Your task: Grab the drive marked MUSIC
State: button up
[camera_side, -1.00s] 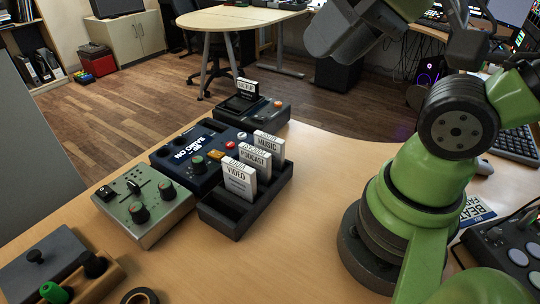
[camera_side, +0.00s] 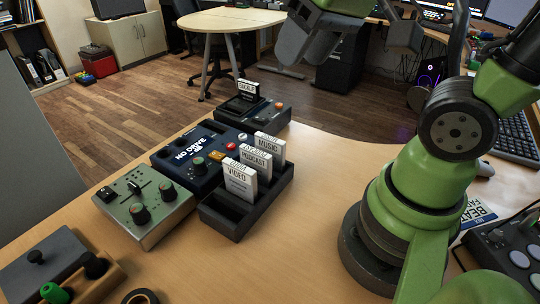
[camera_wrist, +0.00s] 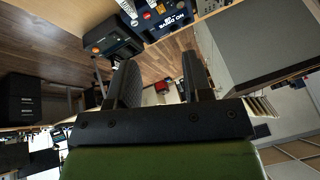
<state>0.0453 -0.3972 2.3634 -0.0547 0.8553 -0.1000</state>
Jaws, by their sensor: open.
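The white drive marked MUSIC (camera_side: 271,147) stands upright at the back of a black rack (camera_side: 226,226) in the side view. The PODCAST drive (camera_side: 255,160) and the VIDEO drive (camera_side: 239,178) stand in front of it in the same rack. My gripper (camera_wrist: 160,78) is open and empty in the wrist view, its two dark fingers well apart. In the side view it is at the top edge, high above and to the right of the rack, partly cut off. I cannot make out the MUSIC drive in the wrist view.
Left of the rack are a dark blue device (camera_side: 189,149) and a green-grey knob box (camera_side: 143,211). A tape roll (camera_side: 141,297) lies in front. The table right of the rack is clear.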

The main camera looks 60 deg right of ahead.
jog(key=w+d+f+n+g, duration=0.2)
jog(key=w+d+f+g, duration=0.15)
jog(key=w+f, duration=0.45)
jog(key=g+h, duration=0.1)
send_near(270, 149)
jog(key=shift+w+d+f+n, duration=0.1)
jog(key=shift+w+d+n, duration=0.2)
jog(key=shift+d+n, duration=0.15)
jog(key=shift+g, duration=0.25)
notch_tip(270, 149, down, 4)
jog(key=shift+d+f, duration=0.1)
jog(key=shift+f, duration=0.1)
jog(key=shift+w+f, duration=0.2)
jog(key=shift+f, duration=2.9)
grip_shut()
